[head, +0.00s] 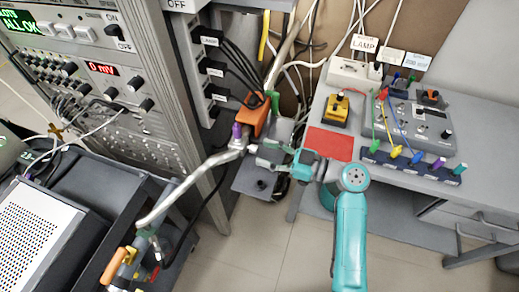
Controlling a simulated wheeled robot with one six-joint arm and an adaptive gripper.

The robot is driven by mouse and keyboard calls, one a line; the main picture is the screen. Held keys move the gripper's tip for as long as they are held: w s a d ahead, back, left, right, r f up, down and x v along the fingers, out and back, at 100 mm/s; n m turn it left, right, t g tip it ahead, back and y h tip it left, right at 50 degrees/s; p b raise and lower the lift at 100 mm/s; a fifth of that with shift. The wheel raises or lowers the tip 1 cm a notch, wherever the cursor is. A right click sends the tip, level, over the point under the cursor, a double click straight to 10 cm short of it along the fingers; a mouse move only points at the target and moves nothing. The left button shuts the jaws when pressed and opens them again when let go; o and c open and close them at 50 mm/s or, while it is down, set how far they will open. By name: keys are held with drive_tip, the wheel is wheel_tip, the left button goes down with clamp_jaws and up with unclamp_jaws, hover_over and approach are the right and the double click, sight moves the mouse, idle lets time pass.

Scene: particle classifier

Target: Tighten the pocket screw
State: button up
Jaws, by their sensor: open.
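My teal arm reaches up from the lower right, and my gripper (257,155) points left with its jaws open. It is in front of an orange block (252,115) and beside a metal pipe joint (238,143) with a purple-topped knob (237,131). I cannot tell whether the gripper touches the joint. No part can be clearly made out as the pocket screw; it may be small or hidden by the gripper.
A bent silver pipe (190,185) runs down left from the joint. An instrument rack (165,60) stands left. A grey desk (480,110) on the right holds a red mat (330,143), a yellow switch box (335,110) and a wired control box (420,125). Tiled floor (265,255) is open below.

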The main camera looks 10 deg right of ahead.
sight(254, 149)
drive_tip(key=shift+x, duration=1.25)
clamp_jaws()
drive_tip(key=shift+m, duration=0.3)
drive_tip(key=m, duration=0.3)
drive_tip(key=shift+m, duration=2)
